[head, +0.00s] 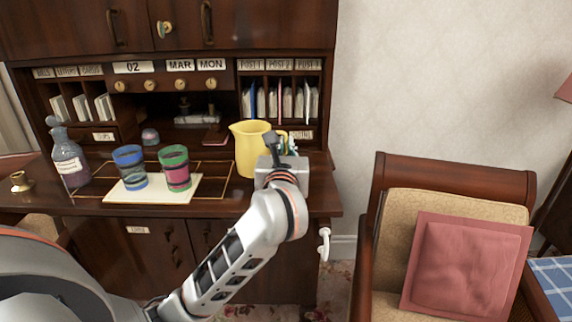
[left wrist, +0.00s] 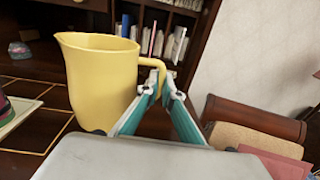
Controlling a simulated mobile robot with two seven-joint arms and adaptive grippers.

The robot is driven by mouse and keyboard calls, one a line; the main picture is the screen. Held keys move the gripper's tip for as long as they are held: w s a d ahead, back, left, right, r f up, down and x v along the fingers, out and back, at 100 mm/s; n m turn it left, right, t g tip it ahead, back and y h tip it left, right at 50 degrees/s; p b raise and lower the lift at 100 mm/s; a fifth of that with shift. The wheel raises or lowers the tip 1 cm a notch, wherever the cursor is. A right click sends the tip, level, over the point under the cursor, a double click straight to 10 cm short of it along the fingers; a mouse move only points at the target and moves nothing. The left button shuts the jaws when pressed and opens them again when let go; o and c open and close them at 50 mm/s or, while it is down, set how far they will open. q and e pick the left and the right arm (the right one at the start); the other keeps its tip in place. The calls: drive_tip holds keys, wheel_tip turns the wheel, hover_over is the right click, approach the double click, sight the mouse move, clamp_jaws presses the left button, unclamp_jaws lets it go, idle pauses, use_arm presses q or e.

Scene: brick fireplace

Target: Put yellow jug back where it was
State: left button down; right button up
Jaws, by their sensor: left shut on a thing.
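The yellow jug (head: 247,152) is upright at the right part of the dark wooden desk, with its spout to the left. It also shows in the left wrist view (left wrist: 98,85). My left gripper (head: 289,143) is at the jug's right side, its fingers shut on the handle. The handle between the fingertips shows in the left wrist view (left wrist: 160,72). The jug's base is at the desk top or close to it; I cannot tell whether it touches. My right gripper is not in view.
A white board (head: 165,197) left of the jug bears a blue cup (head: 130,166) and a green-and-pink cup (head: 175,168). Pigeonholes rise behind. An armchair (head: 455,171) with a pink cushion (head: 465,262) is right.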

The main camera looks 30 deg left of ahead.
use_arm(q)
drive_tip(key=shift+f+b, duration=0.4)
drive_tip(key=shift+f, duration=1.6)
drive_tip(key=shift+f, duration=0.15)
drive_tip(key=c, duration=2.2)
unclamp_jaws()
drive_tip(key=shift+f, duration=0.1)
drive_tip(key=shift+c, duration=0.2)
drive_tip(key=shift+s+d+r, duration=0.1)
drive_tip(key=shift+d+r, duration=0.05)
drive_tip(key=shift+r, duration=0.05)
drive_tip(key=v, duration=1.1)
drive_tip(key=shift+s+d, duration=0.15)
drive_tip(key=shift+s, duration=0.2)
